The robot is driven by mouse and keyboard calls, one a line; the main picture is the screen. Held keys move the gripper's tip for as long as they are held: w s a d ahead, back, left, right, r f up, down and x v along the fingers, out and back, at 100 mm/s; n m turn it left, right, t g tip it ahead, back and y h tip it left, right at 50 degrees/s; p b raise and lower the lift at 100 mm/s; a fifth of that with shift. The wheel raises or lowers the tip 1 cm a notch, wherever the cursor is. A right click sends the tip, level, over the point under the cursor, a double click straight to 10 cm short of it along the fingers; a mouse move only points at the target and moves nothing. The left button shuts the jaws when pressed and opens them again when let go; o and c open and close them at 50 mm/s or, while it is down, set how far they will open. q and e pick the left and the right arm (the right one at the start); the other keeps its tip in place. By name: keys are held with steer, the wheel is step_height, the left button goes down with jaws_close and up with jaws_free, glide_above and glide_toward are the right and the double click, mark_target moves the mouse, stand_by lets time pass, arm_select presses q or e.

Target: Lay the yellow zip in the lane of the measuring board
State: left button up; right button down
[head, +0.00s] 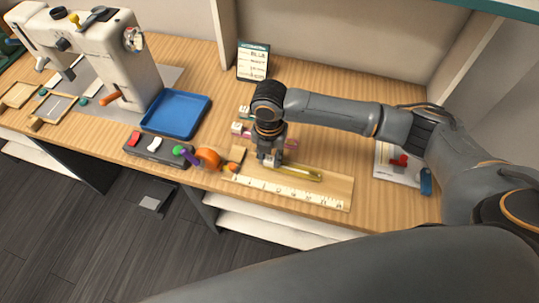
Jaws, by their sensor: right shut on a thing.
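The wooden measuring board (338,196) lies along the front edge of the table, with a pale scale of numbers on its near side. The yellow zip (303,173) stretches to the right from my right gripper, over or in the board's lane; I cannot tell whether it touches the lane floor. My right gripper (269,161) points down at the left part of the board and is shut on the zip's left end. Its fingers partly hide that end. My left gripper is not in view.
A blue tray (176,113) and a grey holder (157,148) with coloured items stand left of the board. A white sewing machine (110,60) is at far left. A small sign (253,61) stands behind. Pink and white pieces (240,128) lie near my gripper. A white sheet with a red item (398,161) lies right.

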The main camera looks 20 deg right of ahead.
steer(key=c, duration=1.1)
jaws_free()
steer(key=shift+f, duration=0.1)
steer(key=shift+o, duration=0.2)
step_height(320, 180, up, 12)
steer(key=shift+r, duration=0.2)
steer(key=shift+s, duration=0.1)
